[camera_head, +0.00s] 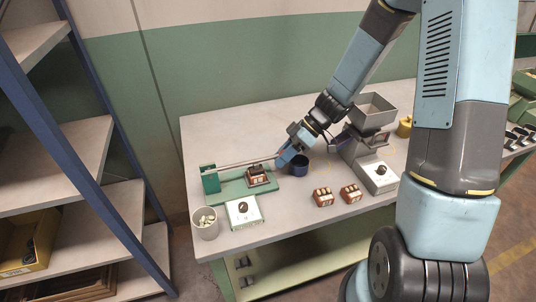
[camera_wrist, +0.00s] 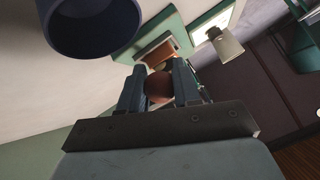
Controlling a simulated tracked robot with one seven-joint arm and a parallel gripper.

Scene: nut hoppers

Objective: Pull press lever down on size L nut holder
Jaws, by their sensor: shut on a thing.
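The press has a green base (camera_head: 234,190) and a green post (camera_head: 210,180) at the left of the table. Its long thin lever (camera_head: 245,162) runs from the post rightwards to my gripper, nearly level. A brown nut holder (camera_head: 258,177) sits on the base under the lever; its size mark is too small to read. My gripper (camera_head: 284,158) is at the lever's free end. In the wrist view my gripper (camera_wrist: 159,88) has its fingers on either side of a reddish-brown round knob (camera_wrist: 158,88), shut on it. The holder (camera_wrist: 157,50) shows partly behind the knob.
A dark blue cup (camera_head: 299,167) stands close right of my gripper, also near in the wrist view (camera_wrist: 90,25). Two more holders (camera_head: 323,197) (camera_head: 350,193) lie to the right. A grey hopper (camera_head: 372,112) stands behind. A pale bin (camera_head: 205,225) is at the front left.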

